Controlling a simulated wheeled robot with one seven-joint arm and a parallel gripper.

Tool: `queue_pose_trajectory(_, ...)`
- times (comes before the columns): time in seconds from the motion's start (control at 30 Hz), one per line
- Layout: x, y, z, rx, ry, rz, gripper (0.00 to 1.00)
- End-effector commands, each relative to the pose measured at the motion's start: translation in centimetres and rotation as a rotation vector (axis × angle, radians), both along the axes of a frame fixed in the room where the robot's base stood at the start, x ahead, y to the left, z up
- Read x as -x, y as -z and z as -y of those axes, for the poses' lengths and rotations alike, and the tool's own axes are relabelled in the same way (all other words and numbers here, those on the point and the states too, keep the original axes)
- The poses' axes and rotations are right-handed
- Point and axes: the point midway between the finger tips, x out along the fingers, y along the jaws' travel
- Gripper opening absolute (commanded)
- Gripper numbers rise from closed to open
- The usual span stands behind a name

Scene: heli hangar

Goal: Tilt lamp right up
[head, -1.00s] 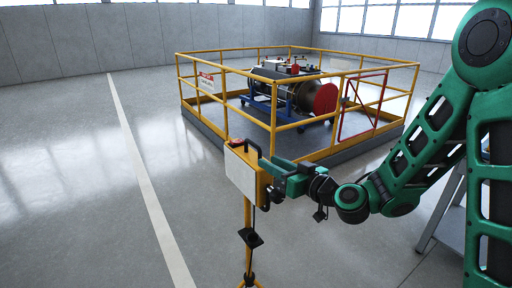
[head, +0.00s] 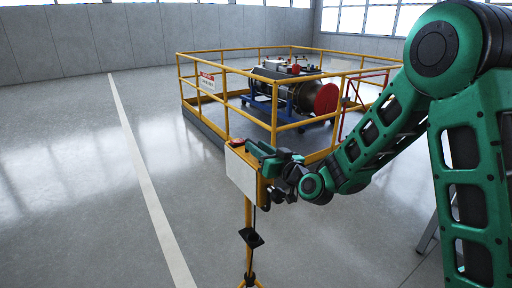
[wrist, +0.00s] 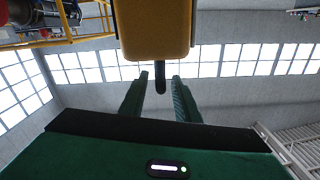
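The lamp (head: 240,174) is a pale panel in a yellow housing on a thin yellow stand, front centre in the head view. My green gripper (head: 258,150) is at the top of its housing, where the lamp's black handle is hidden in that view. In the wrist view the yellow housing (wrist: 153,28) is at the top, and the black handle (wrist: 160,76) points down from it. My gripper's two fingers (wrist: 158,92) are apart, with the handle's end between them and gaps visible on both sides. I cannot tell whether either finger touches it.
A yellow railing (head: 228,92) encloses a platform with an engine on a blue cart (head: 290,98) behind the lamp. The floor (head: 70,200) to the left is clear, with a white line.

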Motion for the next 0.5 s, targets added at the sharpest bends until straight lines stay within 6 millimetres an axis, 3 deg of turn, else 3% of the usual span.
queue_pose_trajectory(0.2,-1.7,0.1,-1.2,0.002,-0.001,-0.001,0.29)
queue_pose_trajectory(0.5,-2.1,0.1,-1.3,0.001,0.000,-0.002,0.29)
